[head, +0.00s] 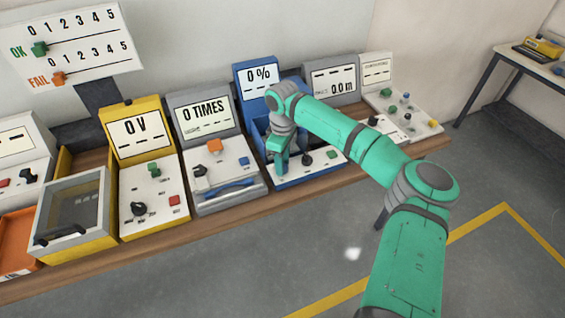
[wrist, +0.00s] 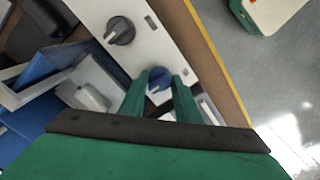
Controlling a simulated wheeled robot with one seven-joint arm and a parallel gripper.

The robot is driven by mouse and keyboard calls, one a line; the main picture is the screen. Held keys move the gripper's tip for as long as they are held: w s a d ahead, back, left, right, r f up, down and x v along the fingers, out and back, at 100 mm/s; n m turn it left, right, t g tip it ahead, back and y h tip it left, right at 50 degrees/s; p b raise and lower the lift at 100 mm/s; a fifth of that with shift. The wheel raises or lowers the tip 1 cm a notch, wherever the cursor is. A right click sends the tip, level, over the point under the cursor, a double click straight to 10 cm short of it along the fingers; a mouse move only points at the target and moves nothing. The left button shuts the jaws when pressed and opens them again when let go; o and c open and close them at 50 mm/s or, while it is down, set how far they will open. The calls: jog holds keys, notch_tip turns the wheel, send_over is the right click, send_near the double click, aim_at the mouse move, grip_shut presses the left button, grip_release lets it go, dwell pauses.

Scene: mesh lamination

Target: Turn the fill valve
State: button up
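The blue machine (head: 326,169) with the "0 %" screen (head: 259,77) stands on the bench in the head view. In the wrist view, a blue knob (wrist: 159,79) on its pale panel shows between my gripper's fingertips (wrist: 163,76); I take it for the fill valve. The fingers are apart, one on each side of it; contact cannot be made out. In the head view my gripper (head: 281,163) points down at the panel's left part and hides the blue knob. A black knob (head: 306,159) sits just right of it, also in the wrist view (wrist: 120,30).
A green button (head: 331,154) is at the panel's right. The grey "0 TIMES" machine (head: 228,190) stands close on the left, the grey "0.0 m" machine (head: 334,82) on the right. The bench's front edge is near; open floor (head: 300,255) lies before it.

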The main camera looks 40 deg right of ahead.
jog(key=m, duration=0.3)
jog(key=shift+a+m, duration=0.1)
jog(key=shift+m, duration=2.1)
jog(key=o, duration=1)
jog(key=shift+o, duration=0.2)
notch_tip(320, 180, up, 11)
